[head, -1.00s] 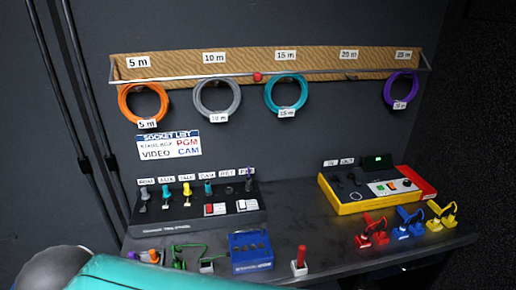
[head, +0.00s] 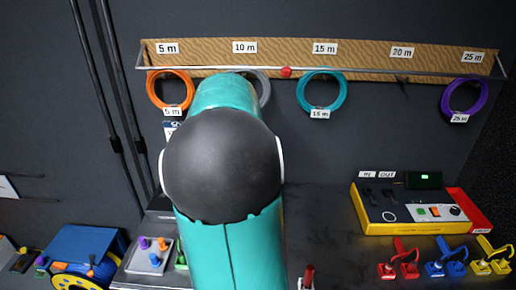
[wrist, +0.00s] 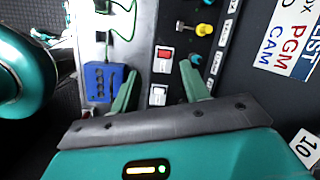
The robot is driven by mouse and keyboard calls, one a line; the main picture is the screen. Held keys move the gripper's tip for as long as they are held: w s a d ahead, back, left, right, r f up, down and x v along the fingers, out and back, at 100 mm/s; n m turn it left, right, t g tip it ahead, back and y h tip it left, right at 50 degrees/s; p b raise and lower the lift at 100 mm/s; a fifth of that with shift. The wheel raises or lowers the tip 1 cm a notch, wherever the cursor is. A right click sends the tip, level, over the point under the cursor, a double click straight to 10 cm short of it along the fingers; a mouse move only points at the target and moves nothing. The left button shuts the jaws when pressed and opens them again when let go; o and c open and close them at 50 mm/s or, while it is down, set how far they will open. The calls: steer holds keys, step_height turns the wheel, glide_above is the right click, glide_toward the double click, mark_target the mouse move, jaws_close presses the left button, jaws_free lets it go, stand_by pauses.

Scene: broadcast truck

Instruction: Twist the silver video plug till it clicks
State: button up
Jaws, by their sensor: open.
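In the wrist view part of the panel (wrist: 178,42) shows, with a yellow plug (wrist: 205,29) and a teal plug (wrist: 197,60) standing in a row beside the labels. My gripper (wrist: 160,67) is open and empty, its two green fingers apart over the panel near the red rocker switch (wrist: 163,53) and white rocker switch (wrist: 158,95). One fingertip is close to the teal plug; I cannot tell if they touch.
A blue box (wrist: 97,84) and green cable (wrist: 122,25) lie beside the panel. The socket list sign (wrist: 288,40) is on the wall. A yellow unit (head: 385,225) stands right, with red, blue and yellow clamps in front. Cable coils hang above.

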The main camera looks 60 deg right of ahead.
steer(key=s+d+f+m+g, duration=0.1)
steer(key=s+d+f+m, duration=0.2)
steer(key=s+d+m, duration=0.45)
steer(key=s+d+f+m+g, duration=0.1)
steer(key=s+d+f+m, duration=0.2)
steer(key=d, duration=0.8)
steer(key=shift+m+h, duration=0.35)
steer(key=shift+h, duration=0.05)
steer(key=w+f, duration=0.1)
steer(key=f, duration=0.3)
steer(key=w+f, duration=0.1)
steer(key=f, duration=0.4)
steer(key=w+f, duration=0.1)
steer(key=f, duration=0.4)
steer(key=shift+d, duration=0.3)
steer(key=shift+s, duration=0.1)
steer(key=c, duration=1)
steer(key=shift+o, duration=1.4)
steer(key=shift+c, duration=1.2)
steer(key=shift+m, duration=1.7)
